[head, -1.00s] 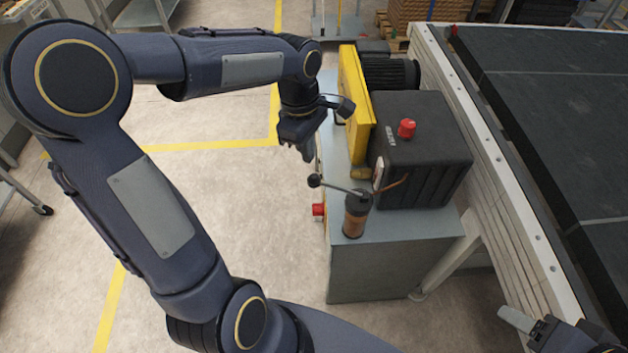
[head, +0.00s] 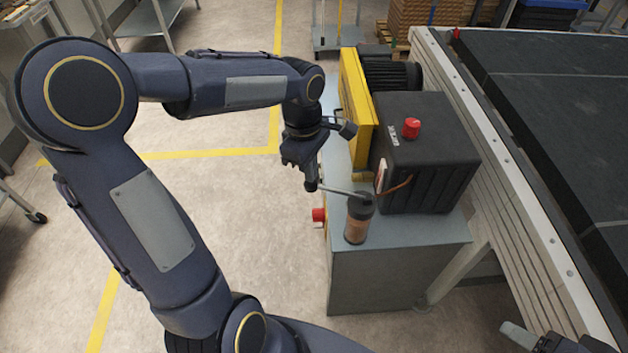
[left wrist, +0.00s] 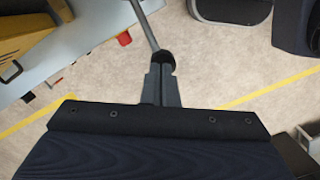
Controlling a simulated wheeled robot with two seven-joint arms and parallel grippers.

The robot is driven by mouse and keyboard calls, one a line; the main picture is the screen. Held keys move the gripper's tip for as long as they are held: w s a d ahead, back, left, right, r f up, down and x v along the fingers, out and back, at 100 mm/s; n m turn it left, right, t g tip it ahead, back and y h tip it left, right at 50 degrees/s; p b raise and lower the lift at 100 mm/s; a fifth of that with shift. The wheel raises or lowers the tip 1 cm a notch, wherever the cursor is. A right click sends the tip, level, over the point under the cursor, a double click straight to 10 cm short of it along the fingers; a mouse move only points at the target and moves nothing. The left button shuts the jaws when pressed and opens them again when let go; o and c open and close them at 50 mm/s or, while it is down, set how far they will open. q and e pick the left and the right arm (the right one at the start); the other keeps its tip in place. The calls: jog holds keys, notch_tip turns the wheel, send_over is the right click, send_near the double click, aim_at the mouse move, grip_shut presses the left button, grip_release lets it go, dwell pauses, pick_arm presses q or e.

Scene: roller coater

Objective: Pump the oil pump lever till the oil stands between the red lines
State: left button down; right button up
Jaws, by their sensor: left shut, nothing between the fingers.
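The oil pump (head: 357,222), a small brown cylinder with a dark top, stands on the grey cabinet. Its thin metal lever (head: 343,192) points left, ending in a dark ball knob. My left gripper (head: 311,183) is at the knob, with shut fingers and nothing between them. In the left wrist view the fingertips (left wrist: 160,76) meet or overlap the knob (left wrist: 163,60); I cannot tell whether they touch it. A small pale gauge (head: 382,176) is on the black tank's side; oil level and red lines are too small to read. My right gripper (head: 528,337) is partly in view at the lower right.
The black tank (head: 428,160) with a red cap (head: 411,128) stands behind the pump. A yellow guard (head: 357,105) is close to my left wrist. A red button (head: 319,215) juts from the cabinet's left side. The conveyor (head: 560,120) runs along the right. Floor left of the cabinet is clear.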

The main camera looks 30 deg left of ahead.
pick_arm(q)
notch_tip(320, 180, down, 4)
jog(key=b, duration=0.3)
jog(key=shift+f, duration=0.2)
jog(key=shift+r, duration=0.15)
jog(key=a, duration=0.1)
jog(key=a+r+p, duration=0.1)
jog(key=a, duration=0.1)
notch_tip(320, 180, up, 8)
jog(key=shift+a+f+p, duration=0.15)
jog(key=shift+a+p, duration=0.15)
jog(key=shift+a, duration=0.15)
